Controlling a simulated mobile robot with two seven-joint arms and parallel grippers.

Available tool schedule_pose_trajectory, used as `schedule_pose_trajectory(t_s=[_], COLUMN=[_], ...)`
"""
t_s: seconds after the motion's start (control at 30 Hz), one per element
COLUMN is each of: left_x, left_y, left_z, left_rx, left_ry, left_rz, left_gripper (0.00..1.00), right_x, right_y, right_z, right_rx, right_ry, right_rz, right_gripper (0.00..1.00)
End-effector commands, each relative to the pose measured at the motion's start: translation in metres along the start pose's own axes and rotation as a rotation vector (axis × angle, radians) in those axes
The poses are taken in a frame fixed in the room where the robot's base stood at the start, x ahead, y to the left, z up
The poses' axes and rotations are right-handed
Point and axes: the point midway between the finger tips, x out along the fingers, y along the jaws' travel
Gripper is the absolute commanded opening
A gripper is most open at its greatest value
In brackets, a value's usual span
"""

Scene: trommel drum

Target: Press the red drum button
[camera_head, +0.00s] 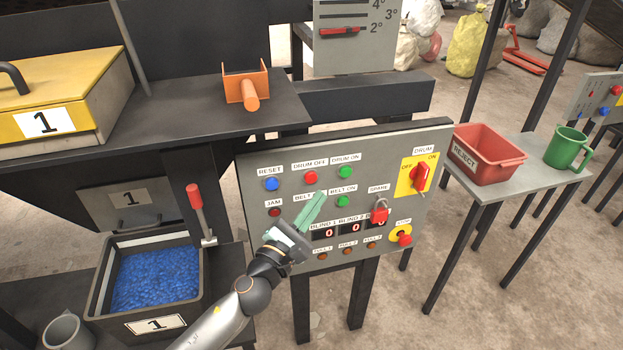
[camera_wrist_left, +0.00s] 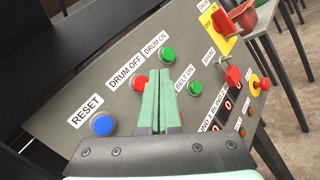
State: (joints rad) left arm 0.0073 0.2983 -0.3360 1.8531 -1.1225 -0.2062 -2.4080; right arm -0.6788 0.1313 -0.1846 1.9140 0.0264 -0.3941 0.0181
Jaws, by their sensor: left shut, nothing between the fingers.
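The red drum button (camera_head: 311,177) sits under the DRUM OFF label on the grey control panel (camera_head: 258,210). It also shows in the left wrist view (camera_wrist_left: 139,82), just left of my fingertips and partly covered by a finger. My left gripper (camera_head: 318,197) has green fingers shut together with nothing between them. In the head view its tips overlap the panel below and right of the red button, by the BELT labels. The left wrist view shows the same fingers (camera_wrist_left: 161,88) pointing at the panel. I cannot tell whether they touch it. My right gripper is not in view.
The blue RESET button (camera_head: 271,184) is left of the red button and the green DRUM ON button (camera_head: 345,172) is right. A red lever (camera_head: 195,200) stands left of the panel.

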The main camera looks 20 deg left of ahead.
Motion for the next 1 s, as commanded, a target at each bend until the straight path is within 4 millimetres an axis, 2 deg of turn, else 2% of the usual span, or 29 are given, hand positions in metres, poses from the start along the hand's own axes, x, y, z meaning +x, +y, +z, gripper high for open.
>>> schedule_pose_trajectory(t_s=[0.3, 1.0], left_x=[0.018, 0.019], left_y=[0.014, 0.014], left_z=[-0.013, -0.014], left_rx=[0.001, 0.000], left_ry=[-0.001, 0.000], left_rz=[0.001, 0.000], left_gripper=[0.00, 0.00], right_x=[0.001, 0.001], right_y=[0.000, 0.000], right_z=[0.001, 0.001], right_rx=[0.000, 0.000], right_ry=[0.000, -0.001], right_rz=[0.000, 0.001], right_gripper=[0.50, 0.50])
